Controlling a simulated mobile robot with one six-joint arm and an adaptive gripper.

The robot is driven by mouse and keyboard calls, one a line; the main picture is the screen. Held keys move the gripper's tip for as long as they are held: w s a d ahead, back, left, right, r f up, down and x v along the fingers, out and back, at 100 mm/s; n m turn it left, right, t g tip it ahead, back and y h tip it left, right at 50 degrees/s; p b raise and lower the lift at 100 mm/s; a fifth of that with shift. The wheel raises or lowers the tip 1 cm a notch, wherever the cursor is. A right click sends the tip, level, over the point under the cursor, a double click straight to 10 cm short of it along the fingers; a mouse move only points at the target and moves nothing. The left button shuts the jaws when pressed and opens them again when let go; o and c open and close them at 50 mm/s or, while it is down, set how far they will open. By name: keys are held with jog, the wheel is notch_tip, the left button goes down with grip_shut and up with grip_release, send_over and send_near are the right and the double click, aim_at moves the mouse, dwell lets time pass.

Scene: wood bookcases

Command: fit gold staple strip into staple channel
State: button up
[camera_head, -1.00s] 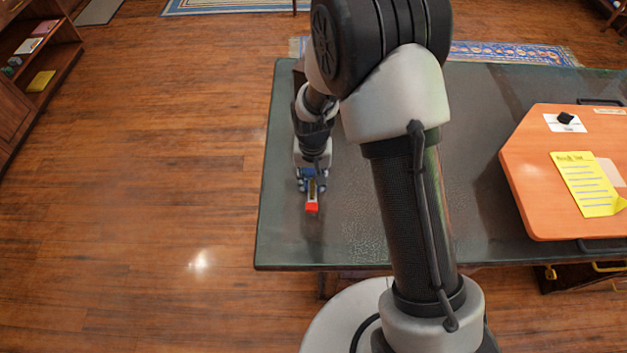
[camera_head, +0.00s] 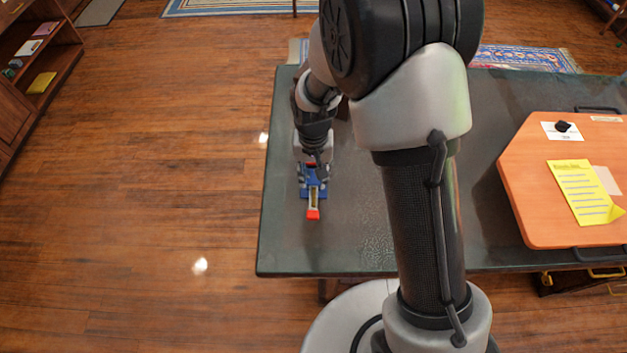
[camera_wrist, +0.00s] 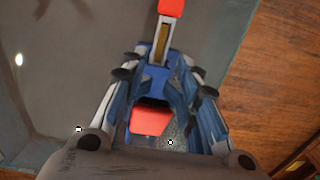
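The stapler stands on the dark table with its blue base (camera_head: 320,192) and red front tip (camera_head: 313,214) toward the table's front edge. Its channel, pale-walled, holds a gold strip (camera_head: 313,199), which also shows in the wrist view (camera_wrist: 161,42) lying along the channel. Whether the strip is fully seated cannot be told. A red end piece (camera_wrist: 150,120) of the stapler shows between my fingers, nearer the wrist. My gripper (camera_wrist: 160,72) has its fingers apart on either side of the stapler's rear, with no strip visible between them. My wrist hides the stapler's back in the head view.
An orange board (camera_head: 530,185) with yellow paper (camera_head: 583,192) lies on the right of the table (camera_head: 375,215). The tabletop around the stapler is clear. The table's left edge is close to the stapler. My own arm covers the table's middle.

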jog(key=s+d+r+t, duration=0.1)
jog(key=s+d+r, duration=0.1)
jog(key=r, duration=0.5)
jog(key=s+d+r+p, duration=0.1)
jog(key=s+d+r, duration=0.2)
jog(key=r, duration=0.5)
jog(key=s+d+r+t, duration=0.1)
jog(key=s+d+r, duration=0.1)
jog(key=r, duration=0.5)
jog(key=s+d+r+t, duration=0.1)
jog(key=s+d+r, duration=0.1)
jog(key=s, duration=0.5)
jog(key=s+d+r+t, duration=0.1)
jog(key=s+d+r, duration=0.2)
jog(key=s, duration=0.4)
jog(key=shift+d+r+n+t, duration=0.2)
jog(key=shift+r+n+t, duration=0.15)
jog(key=shift+r, duration=0.35)
